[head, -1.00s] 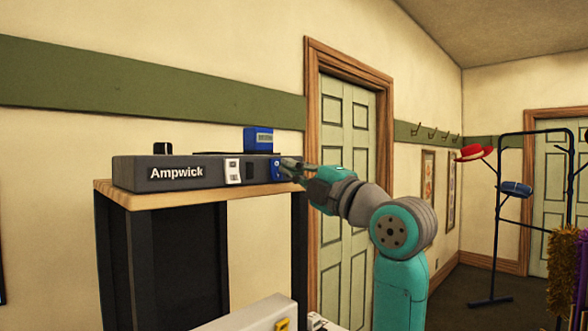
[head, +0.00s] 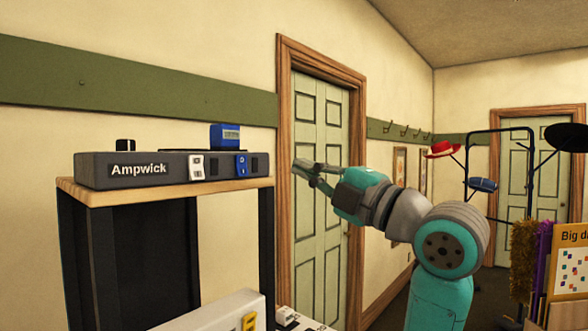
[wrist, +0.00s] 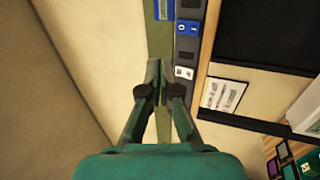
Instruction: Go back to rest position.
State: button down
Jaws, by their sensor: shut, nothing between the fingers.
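My gripper (head: 308,171) is shut and empty in the head view. It is in the air to the right of the grey Ampwick box (head: 140,170), in front of the green panelled door, and apart from the box. The box lies on a wooden-topped stand (head: 165,191) and has a white switch, a blue switch (head: 241,165) and a dark one on its front.
A small blue device (head: 225,135) and a black knob (head: 125,145) show at the top of the box. A light-coloured unit (head: 205,314) is low in front of the stand. A coat rack with a red hat (head: 442,149) stands at the right, with a notice board (head: 572,262) nearby.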

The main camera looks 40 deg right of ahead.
jog(key=shift+s, duration=0.1)
dwell(0.5)
jog(key=w+f+m+h, duration=0.2)
jog(key=w+f+m, duration=0.25)
jog(key=f, duration=0.75)
jog(key=s+a+f+m+g+h, duration=0.1)
jog(key=s+a+f+m+h, duration=0.35)
jog(key=f, duration=1.15)
jog(key=s+d+f+m+g, duration=0.1)
jog(key=f+m, duration=0.7)
jog(key=f, duration=0.9)
jog(key=s+a+f+m+g, duration=0.1)
jog(key=s+a+f+m, duration=0.15)
jog(key=s+f, duration=0.5)
jog(key=s+a+f+m+g, duration=0.1)
jog(key=s+a+f, duration=0.2)
jog(key=s+f, duration=0.5)
jog(key=s+a+g, duration=0.1)
jog(key=s+a, duration=0.1)
jog(key=s, duration=0.8)
jog(key=s+a+f+g, duration=0.1)
jog(key=s+a, duration=0.1)
jog(key=s, duration=0.9)
jog(key=shift+s+f+y, duration=0.25)
jog(key=shift+y, duration=0.2)
